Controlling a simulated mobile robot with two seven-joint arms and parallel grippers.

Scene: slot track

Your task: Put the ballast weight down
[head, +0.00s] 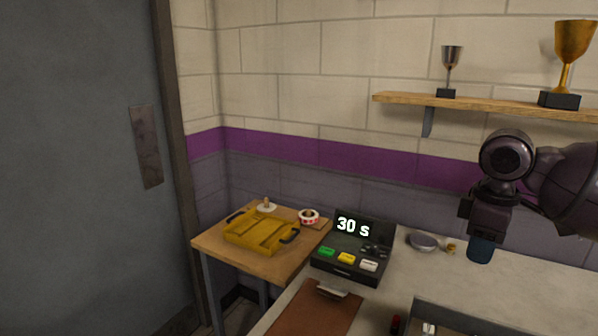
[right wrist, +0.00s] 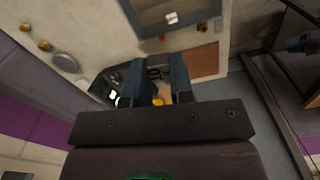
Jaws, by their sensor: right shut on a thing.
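My right gripper (head: 481,258) hangs fingers down above the back right of the bench (head: 384,268), below the trophy shelf. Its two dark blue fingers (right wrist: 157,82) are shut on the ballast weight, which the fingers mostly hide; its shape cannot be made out. The gripper is clear of the bench top in the head view. My left gripper is not in the head view. A dark blue part (right wrist: 302,43) at the right edge of the right wrist view may be my left gripper, but its jaws cannot be read.
A timer box (head: 350,250) reads "30 s". Beside it are a silver disc (head: 422,241) and small brass pieces (head: 450,248). A brown mat (head: 312,310) and a dark-edged tray (head: 470,310) lie in front. A yellow fixture (head: 262,232) is on the wooden side table (head: 290,262).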

